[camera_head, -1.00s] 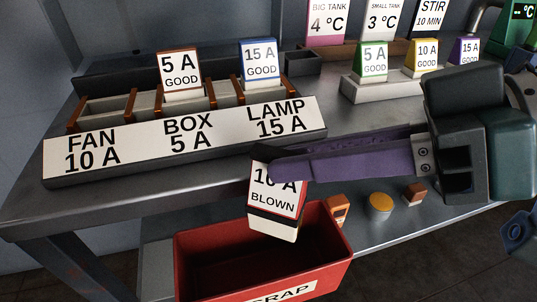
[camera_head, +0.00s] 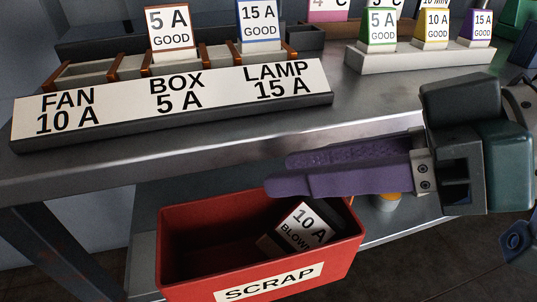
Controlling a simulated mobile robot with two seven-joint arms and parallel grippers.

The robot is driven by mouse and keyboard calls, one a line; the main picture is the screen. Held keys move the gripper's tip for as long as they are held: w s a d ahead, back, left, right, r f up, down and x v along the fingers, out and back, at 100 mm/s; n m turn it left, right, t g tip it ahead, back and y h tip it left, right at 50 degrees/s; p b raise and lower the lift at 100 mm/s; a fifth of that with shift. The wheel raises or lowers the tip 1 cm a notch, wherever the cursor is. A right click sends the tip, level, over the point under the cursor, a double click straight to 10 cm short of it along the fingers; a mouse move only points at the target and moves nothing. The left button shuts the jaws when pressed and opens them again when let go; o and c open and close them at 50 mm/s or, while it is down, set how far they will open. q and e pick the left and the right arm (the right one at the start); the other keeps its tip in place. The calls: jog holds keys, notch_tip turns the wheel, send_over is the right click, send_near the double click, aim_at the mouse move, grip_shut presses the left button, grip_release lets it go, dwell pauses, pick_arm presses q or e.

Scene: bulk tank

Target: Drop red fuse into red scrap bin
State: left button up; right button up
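The red fuse (camera_head: 306,229), with a white label reading 10 A BLOWN, lies tilted inside the red scrap bin (camera_head: 200,275), against its right side. Its lower part is hidden by the bin's front wall. The bin has a SCRAP label on its front. My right gripper (camera_head: 276,173) comes in from the right with its purple fingers above the bin and the fuse. The fingers are apart and hold nothing. My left gripper is not in view.
The metal bench (camera_head: 225,142) carries the fuse holder (camera_head: 170,105) marked FAN, BOX and LAMP, with 5 A and 15 A fuses standing in it. A pale rack (camera_head: 420,58) with several GOOD fuses stands at the back right. Bench metal between holder and gripper is clear.

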jog(key=shift+o, duration=1)
jog(key=p+v, duration=0.1)
jog(key=v, duration=0.9)
jog(key=shift+p, duration=0.4)
